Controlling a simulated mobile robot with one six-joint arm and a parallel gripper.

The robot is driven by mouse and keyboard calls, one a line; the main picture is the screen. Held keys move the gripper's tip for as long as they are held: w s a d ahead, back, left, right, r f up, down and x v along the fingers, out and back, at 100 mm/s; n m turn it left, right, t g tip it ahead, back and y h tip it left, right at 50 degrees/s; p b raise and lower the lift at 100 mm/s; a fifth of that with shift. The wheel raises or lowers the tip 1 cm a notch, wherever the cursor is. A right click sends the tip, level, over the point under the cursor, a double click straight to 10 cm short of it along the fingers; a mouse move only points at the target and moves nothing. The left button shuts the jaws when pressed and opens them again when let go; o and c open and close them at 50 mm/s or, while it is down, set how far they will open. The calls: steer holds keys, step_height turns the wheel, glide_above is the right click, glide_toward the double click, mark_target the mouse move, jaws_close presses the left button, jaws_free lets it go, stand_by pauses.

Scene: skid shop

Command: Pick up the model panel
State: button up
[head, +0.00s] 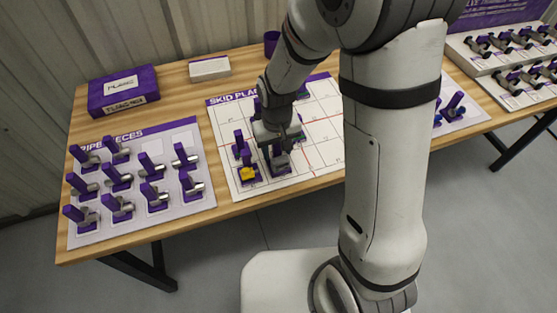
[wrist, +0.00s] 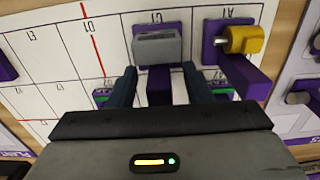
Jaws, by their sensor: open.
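A model piece with a grey box-shaped body (wrist: 157,46), which looks like the model panel, stands on a purple base in the wrist view. Its purple upright handle (wrist: 158,88) lies between the two fingers of my gripper (wrist: 161,75). The fingers are open, one on each side, with gaps showing. The lower part of the handle is hidden behind my gripper. In the head view my gripper (head: 277,138) points down over the gridded skid plan mat (head: 318,122), and the grey piece (head: 280,162) shows just below it, partly covered.
A yellow-bodied piece (wrist: 243,39) with a purple handle stands close beside the panel; it also shows in the head view (head: 248,174). A mat of pipe pieces (head: 135,205) lies left, with a purple box (head: 123,92) and a white box (head: 209,69) behind.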

steer(key=shift+f, duration=0.3)
steer(key=shift+c, duration=0.3)
jaws_close()
